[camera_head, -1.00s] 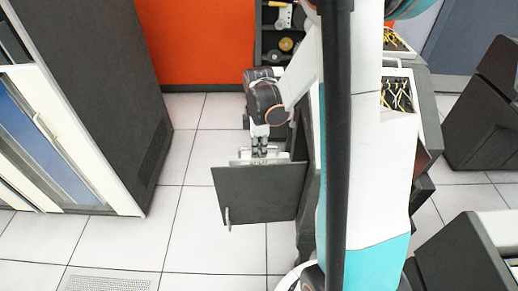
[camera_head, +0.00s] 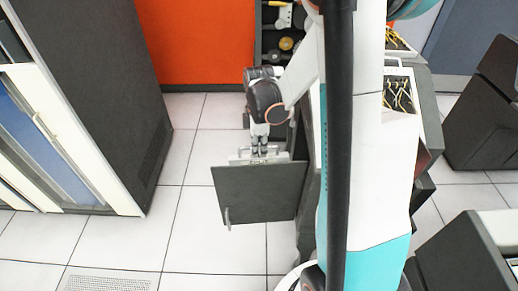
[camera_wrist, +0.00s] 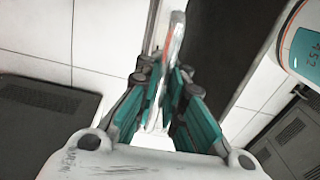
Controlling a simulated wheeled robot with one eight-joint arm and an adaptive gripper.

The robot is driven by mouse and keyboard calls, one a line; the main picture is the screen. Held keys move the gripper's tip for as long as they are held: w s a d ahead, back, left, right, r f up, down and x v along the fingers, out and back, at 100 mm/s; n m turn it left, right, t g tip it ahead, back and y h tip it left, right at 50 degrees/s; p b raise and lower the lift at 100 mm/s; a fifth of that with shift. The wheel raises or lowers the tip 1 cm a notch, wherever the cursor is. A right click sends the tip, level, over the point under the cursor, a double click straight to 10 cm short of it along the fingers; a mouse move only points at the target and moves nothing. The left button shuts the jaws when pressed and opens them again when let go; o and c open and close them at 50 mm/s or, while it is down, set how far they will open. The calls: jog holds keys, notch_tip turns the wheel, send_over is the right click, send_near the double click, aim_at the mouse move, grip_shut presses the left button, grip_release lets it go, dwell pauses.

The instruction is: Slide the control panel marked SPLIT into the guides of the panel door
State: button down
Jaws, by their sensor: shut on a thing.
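My gripper (camera_head: 259,152) points down behind the top edge of the dark grey panel door (camera_head: 255,195), which stands open with a small handle at its lower left. My gripper is shut on a thin light panel (camera_head: 241,158), taken to be the SPLIT control panel; only a pale strip of it shows above the door edge. In the wrist view the panel (camera_wrist: 176,50) is seen nearly edge-on between the teal-lined fingers (camera_wrist: 165,90), with a reddish mark. The SPLIT marking cannot be read. The guides and the panel's lower part are hidden, so I cannot tell whether they engage.
A tall dark cabinet (camera_head: 95,70) stands at the left. A console with yellow cables (camera_head: 397,95) is at the right, close to my arm. Shelves with reels (camera_head: 285,43) stand behind. White tiled floor (camera_head: 190,240) is clear left of the door.

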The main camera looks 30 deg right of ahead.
jog(key=shift+f, duration=0.1)
jog(key=shift+f+b, duration=1)
jog(key=shift+f, duration=0.15)
jog(key=c, duration=1.6)
grip_release()
notch_tip(320, 180, up, 12)
jog(key=shift+w+d, duration=0.15)
jog(key=shift+w, duration=0.15)
